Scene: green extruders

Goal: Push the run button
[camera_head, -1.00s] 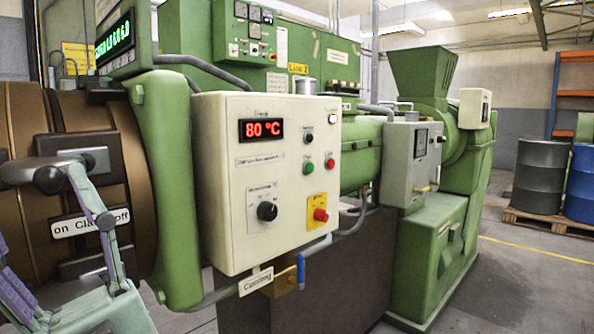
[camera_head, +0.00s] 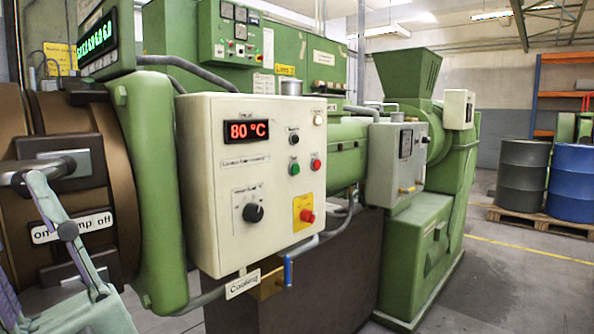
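The cream control box (camera_head: 215,215) is mounted on the green machine and faces me at an angle. A green push button (camera_head: 294,169) sits on its right half, with a red one (camera_head: 316,165) beside it. Their labels are too small to read, so I cannot tell which is marked run. A red mushroom button on a yellow plate (camera_head: 301,222) is lower down. My gripper (camera_head: 58,225), pale green and purple, shows partly at the lower left, cut off by the frame. It is in front of the clamp area, well left of the buttons. Its opening is unclear.
The box has a red 80 °C display (camera_head: 246,131), a black knob (camera_head: 253,213) and a small white lamp (camera_head: 318,120). A grey clamp handle (camera_head: 45,168) is at the left. A blue-handled Cooling valve (camera_head: 287,270) hangs below the box. Open floor (camera_head: 520,280) lies right.

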